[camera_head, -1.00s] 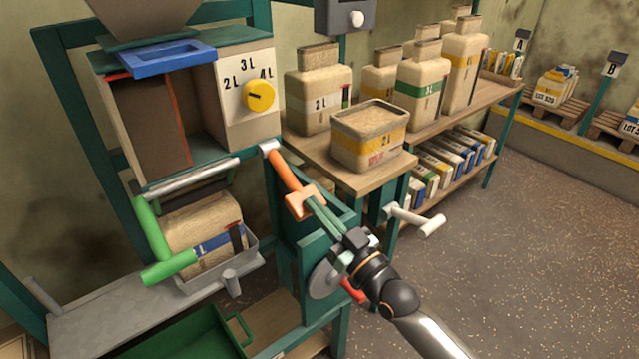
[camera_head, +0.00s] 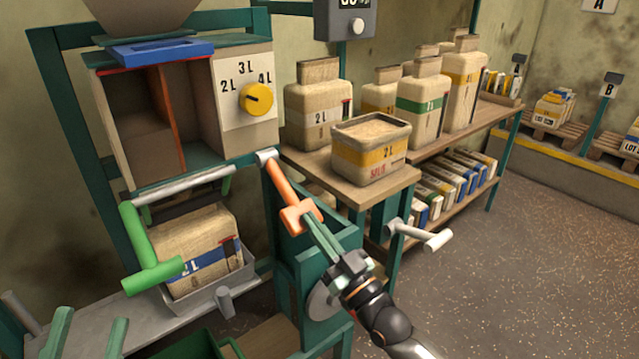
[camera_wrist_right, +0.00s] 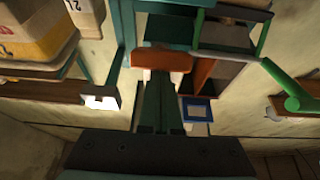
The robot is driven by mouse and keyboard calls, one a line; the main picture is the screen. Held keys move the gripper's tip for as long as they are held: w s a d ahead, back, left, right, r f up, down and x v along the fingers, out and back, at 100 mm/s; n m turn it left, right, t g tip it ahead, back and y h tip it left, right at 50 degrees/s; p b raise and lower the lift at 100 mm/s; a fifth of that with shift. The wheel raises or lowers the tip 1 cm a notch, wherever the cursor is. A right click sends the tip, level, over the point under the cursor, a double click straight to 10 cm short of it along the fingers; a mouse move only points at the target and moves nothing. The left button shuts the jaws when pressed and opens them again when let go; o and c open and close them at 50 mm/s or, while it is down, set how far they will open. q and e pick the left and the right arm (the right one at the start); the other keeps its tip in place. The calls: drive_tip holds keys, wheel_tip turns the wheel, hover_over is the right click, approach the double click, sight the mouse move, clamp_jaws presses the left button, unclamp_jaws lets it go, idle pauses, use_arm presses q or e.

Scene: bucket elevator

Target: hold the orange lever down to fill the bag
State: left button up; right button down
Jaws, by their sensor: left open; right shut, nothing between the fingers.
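The orange lever (camera_head: 283,184) slants down to the right from its pivot beside the hopper box, ending in a wider orange handle. My right gripper (camera_head: 312,222) is shut with nothing between its fingers, its tips at the handle; whether they touch is unclear. The handle (camera_wrist_right: 162,60) and shut fingers (camera_wrist_right: 160,105) also show in the right wrist view. The beige bag (camera_head: 195,238) with a blue 2L band sits upright in a grey tray under the spout, behind the green bar (camera_head: 150,262).
The yellow dial knob (camera_head: 258,99) has its mark towards 2L. An open 2 L container (camera_head: 345,165) stands on a wooden shelf with several jars behind. A white crank handle (camera_head: 425,237) juts out right of my right gripper. The floor at right is clear.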

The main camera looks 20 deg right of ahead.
use_arm(q)
drive_tip(key=shift+s+r+m+h, duration=0.5)
drive_tip(key=shift+r+h, duration=0.05)
drive_tip(key=shift+h, duration=0.15)
use_arm(e)
drive_tip(key=shift+f, duration=0.4)
